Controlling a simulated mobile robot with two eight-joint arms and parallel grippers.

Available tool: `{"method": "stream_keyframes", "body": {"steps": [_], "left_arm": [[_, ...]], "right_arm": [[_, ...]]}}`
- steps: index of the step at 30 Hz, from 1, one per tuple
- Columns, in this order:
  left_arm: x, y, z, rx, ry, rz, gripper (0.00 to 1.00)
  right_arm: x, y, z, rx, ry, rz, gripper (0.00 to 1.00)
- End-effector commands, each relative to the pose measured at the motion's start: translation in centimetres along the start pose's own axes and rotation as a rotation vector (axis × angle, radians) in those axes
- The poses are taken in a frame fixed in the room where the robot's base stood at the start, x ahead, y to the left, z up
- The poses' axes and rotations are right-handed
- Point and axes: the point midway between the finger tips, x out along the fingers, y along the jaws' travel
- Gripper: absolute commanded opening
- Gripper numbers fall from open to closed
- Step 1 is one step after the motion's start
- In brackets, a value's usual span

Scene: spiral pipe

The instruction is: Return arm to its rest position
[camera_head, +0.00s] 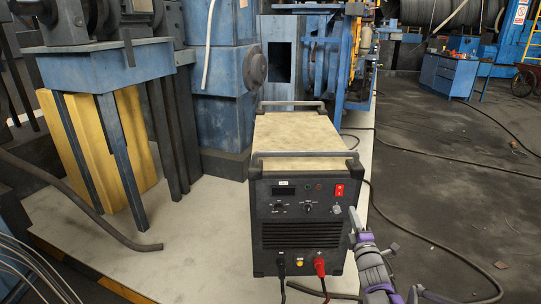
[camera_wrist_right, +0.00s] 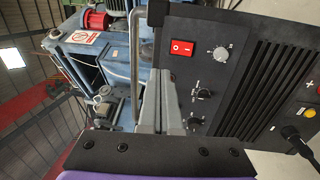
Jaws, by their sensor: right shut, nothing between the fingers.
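My right arm comes in from the lower right in the head view. Its gripper (camera_head: 354,217) is at the lower right of the welding machine's front panel, near the knob there. In the right wrist view the grey fingers (camera_wrist_right: 160,92) are shut together with nothing between them. The welding machine (camera_head: 302,240) is a black box with a tan top and handles. Its red switch (camera_head: 339,190) also shows in the wrist view (camera_wrist_right: 182,47), to the right of the fingers. Whether the fingers touch the panel I cannot tell. My left gripper is not in view.
Red and black cables leave the machine's lower front. Blue machinery (camera_head: 222,75) and a blue stand (camera_head: 105,65) are at the left and back. Dark floor at the right is mostly open, crossed by cables. A blue workbench (camera_head: 448,77) stands far right.

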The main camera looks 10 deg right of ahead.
Motion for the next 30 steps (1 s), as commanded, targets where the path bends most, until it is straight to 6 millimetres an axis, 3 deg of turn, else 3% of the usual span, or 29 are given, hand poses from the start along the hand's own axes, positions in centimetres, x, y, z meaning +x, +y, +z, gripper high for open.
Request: {"method": "stream_keyframes", "body": {"steps": [5, 8, 11, 17, 21, 30], "left_arm": [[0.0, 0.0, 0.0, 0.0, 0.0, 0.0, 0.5], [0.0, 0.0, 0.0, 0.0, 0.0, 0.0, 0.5], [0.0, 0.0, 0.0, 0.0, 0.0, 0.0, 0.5], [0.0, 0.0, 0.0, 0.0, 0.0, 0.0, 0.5], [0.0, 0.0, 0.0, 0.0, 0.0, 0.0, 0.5], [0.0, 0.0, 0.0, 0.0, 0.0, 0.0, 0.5]], "right_arm": [[-1.3, 0.3, -1.3, 0.098, -0.022, -0.069, 0.0], [-3.7, 0.4, -3.1, 0.245, -0.064, -0.179, 0.0], [-7.7, -0.1, -5.4, 0.43, -0.128, -0.32, 0.0], [-18.2, -2.4, -9.5, 0.77, -0.303, -0.613, 0.0], [-26.7, -4.4, -11.8, 0.956, -0.453, -0.806, 0.0], [-41.0, -7.7, -14.3, 1.162, -0.744, -1.093, 0.0]]}}
